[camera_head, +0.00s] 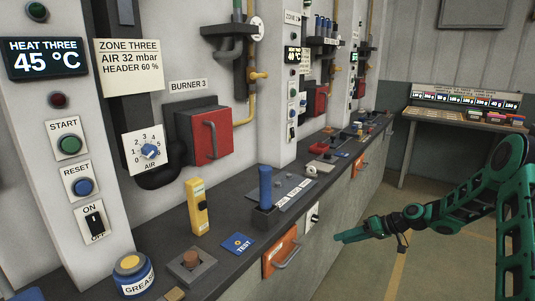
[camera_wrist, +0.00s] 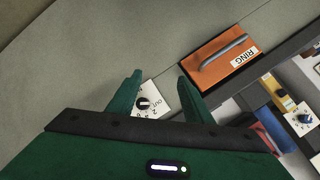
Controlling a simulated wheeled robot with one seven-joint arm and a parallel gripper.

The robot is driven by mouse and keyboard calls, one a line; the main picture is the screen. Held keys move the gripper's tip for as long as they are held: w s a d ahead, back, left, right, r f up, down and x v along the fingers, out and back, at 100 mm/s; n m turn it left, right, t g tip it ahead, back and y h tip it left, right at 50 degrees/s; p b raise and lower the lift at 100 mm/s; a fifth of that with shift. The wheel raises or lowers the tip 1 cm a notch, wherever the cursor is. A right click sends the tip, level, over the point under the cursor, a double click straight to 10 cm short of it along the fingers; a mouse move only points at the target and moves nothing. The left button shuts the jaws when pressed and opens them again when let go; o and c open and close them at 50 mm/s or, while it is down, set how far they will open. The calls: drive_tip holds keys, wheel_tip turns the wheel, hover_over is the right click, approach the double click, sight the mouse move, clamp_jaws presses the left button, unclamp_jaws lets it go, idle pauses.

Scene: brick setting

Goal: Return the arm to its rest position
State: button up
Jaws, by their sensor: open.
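My green arm enters the head view from the right, and my gripper (camera_head: 352,236) reaches left, in front of the bench's grey front panel. In the wrist view my gripper (camera_wrist: 158,82) shows two green fingers spread apart with nothing between them. Beyond the gap between the fingers is a white dial plate with a black knob (camera_wrist: 143,104), apart from the fingers as far as I can tell. An orange drawer front with a grey handle (camera_wrist: 222,62) lies to the right of the fingers in the wrist view.
The long dark bench (camera_head: 220,246) runs along the left, carrying a blue lever (camera_head: 265,187), a yellow meter (camera_head: 197,207) and a grease tin (camera_head: 132,275). The orange drawer (camera_head: 281,251) is in the bench front. A desk (camera_head: 455,123) stands at the back right. Floor between is open.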

drive_tip(key=s+d+r+m+g+h, duration=0.1)
drive_tip(key=s+d+r+m+h, duration=0.15)
drive_tip(key=s+r, duration=0.45)
drive_tip(key=s+d+r+m+g+h, duration=0.1)
drive_tip(key=s+d+r+h, duration=0.3)
drive_tip(key=s, duration=0.7)
drive_tip(key=s+d+r+m+g+h, duration=0.1)
drive_tip(key=s+d+r+h, duration=0.3)
drive_tip(key=s, duration=0.5)
drive_tip(key=s+r+m, duration=0.2)
drive_tip(key=s, duration=0.9)
drive_tip(key=s+r+m+g, duration=0.1)
drive_tip(key=s+r+m, duration=0.2)
drive_tip(key=s, duration=0.8)
drive_tip(key=shift+s+d, duration=0.15)
drive_tip(key=shift+d, duration=0.3)
drive_tip(key=shift+f+m+y, duration=0.1)
drive_tip(key=shift+m+y, duration=0.15)
drive_tip(key=shift+w+f, duration=0.2)
drive_tip(key=shift+w, duration=0.45)
